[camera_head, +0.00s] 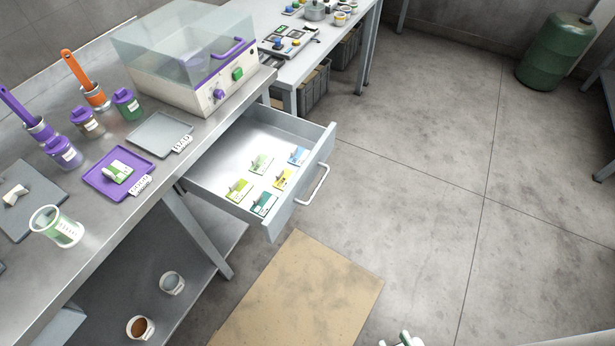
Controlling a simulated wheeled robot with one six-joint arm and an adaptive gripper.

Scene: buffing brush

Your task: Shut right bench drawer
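The right bench drawer (223,190) is pulled well out from under the right end of the metal bench (215,125). Its front panel (305,180) faces right, with a pale bar handle (313,186) on it. Several small coloured cards or packs (262,163) lie inside on the drawer floor. A small white and dark green piece, perhaps part of my arm, shows at the bottom edge. No gripper fingers can be made out, and nothing touches the drawer.
A clear-lidded machine (195,65) stands on the bench above the drawer. Jars, trays and brushes stand to its left. A second table (345,30) with crates beneath is behind. A tan mat (297,295) lies on the floor before the drawer.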

